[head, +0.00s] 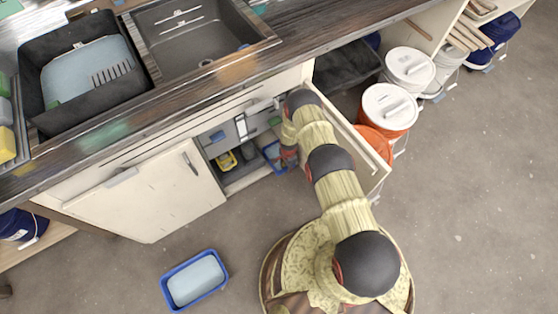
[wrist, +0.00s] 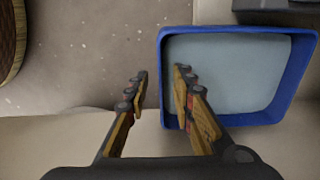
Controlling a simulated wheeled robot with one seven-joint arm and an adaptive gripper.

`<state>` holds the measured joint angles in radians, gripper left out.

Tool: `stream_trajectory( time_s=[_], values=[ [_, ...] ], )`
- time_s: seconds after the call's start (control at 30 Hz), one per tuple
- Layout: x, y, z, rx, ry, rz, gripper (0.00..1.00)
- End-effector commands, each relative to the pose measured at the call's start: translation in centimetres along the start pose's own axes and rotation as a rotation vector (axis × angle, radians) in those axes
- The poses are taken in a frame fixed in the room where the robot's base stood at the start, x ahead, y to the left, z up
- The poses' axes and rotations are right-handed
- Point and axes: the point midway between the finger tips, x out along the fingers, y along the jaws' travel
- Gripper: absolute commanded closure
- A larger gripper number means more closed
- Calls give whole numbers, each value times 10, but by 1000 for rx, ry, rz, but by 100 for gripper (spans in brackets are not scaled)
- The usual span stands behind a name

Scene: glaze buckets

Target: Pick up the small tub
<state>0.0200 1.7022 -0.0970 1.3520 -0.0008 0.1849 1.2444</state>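A blue tub with a pale grey-blue inside (wrist: 294,72) fills the right of the wrist view. In the head view a blue tub (head: 269,152) shows in the low open cabinet, partly hidden by my gripper. My gripper (wrist: 161,74) is open and empty. In the wrist view its left finger is outside the tub's left wall and its right finger overlaps the inside, with the wall between them. I cannot tell how deep the fingers reach. Another blue tub with a pale inside (head: 221,284) sits on the floor in front.
The floor at right is clear.

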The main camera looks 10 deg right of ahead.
Motion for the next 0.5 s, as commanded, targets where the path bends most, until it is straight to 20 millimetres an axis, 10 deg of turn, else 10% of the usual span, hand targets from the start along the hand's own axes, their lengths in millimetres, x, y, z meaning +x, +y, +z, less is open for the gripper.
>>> stream_trajectory(
  time_s=[0.5],
  values=[
    [8, -1, -1, 0, 1, -1, 88]
  ],
)
